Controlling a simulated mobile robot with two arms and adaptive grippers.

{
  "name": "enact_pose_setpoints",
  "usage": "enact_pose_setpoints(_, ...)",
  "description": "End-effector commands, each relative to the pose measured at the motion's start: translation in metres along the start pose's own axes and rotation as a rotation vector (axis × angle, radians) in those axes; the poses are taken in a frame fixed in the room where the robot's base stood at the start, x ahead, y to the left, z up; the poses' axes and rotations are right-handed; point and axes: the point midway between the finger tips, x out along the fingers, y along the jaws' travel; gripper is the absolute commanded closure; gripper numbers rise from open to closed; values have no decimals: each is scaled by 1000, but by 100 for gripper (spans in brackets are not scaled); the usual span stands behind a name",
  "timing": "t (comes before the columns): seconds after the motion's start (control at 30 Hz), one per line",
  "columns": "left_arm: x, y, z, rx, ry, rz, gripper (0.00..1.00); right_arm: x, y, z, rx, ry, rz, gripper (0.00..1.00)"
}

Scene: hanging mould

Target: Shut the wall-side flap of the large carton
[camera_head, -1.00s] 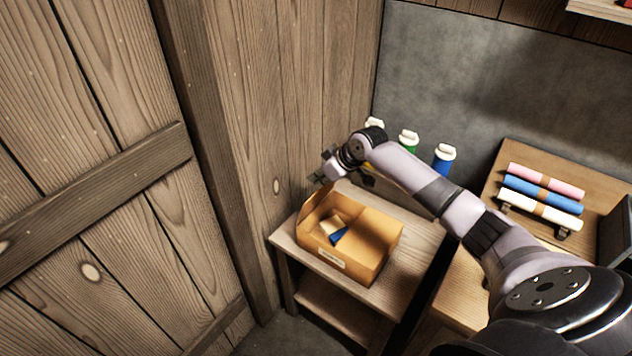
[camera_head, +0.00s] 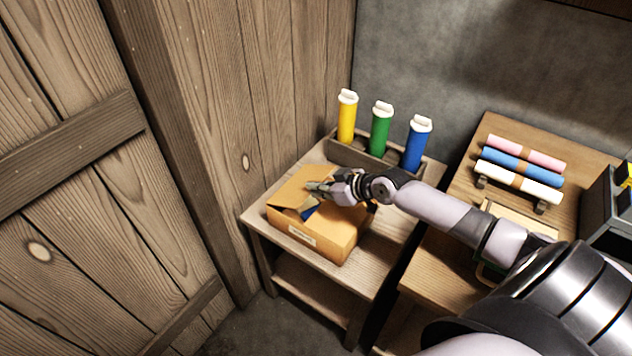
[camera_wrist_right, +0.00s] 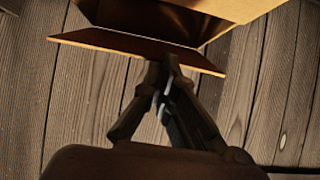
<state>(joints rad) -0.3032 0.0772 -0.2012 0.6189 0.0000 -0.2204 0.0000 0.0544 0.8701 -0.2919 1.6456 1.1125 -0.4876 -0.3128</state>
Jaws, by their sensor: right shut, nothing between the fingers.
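The large carton (camera_head: 318,236) is an orange-brown box with a pale label on its front, standing on a small wooden table. Its wall-side flap (camera_head: 291,190) leans inward over the left part of the opening, tilted and not flat. A bit of a blue item (camera_head: 309,213) shows inside; the rest is hidden. My right gripper (camera_head: 318,187) is shut and empty, above the carton at the flap's edge. In the right wrist view the closed fingertips (camera_wrist_right: 166,72) are close to the edge of a carton flap (camera_wrist_right: 135,44); I cannot tell if they touch. My left gripper is out of view.
A wooden rack (camera_head: 350,154) with yellow, green and blue bottles stands behind the carton. The plank wall (camera_head: 270,80) is close on the left. A bench with coloured rolls (camera_head: 520,170) stands at the right.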

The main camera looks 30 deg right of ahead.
Motion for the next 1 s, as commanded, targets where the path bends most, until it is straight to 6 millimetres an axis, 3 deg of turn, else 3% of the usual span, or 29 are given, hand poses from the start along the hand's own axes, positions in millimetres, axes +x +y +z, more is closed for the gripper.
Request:
enact_pose_setpoints(0.3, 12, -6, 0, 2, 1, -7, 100, 3, 0, 19, -1, -2, 0, 100)
enact_pose_setpoints(1.0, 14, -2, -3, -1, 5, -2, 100, 4, 0, 22, -1, -1, 0, 100)
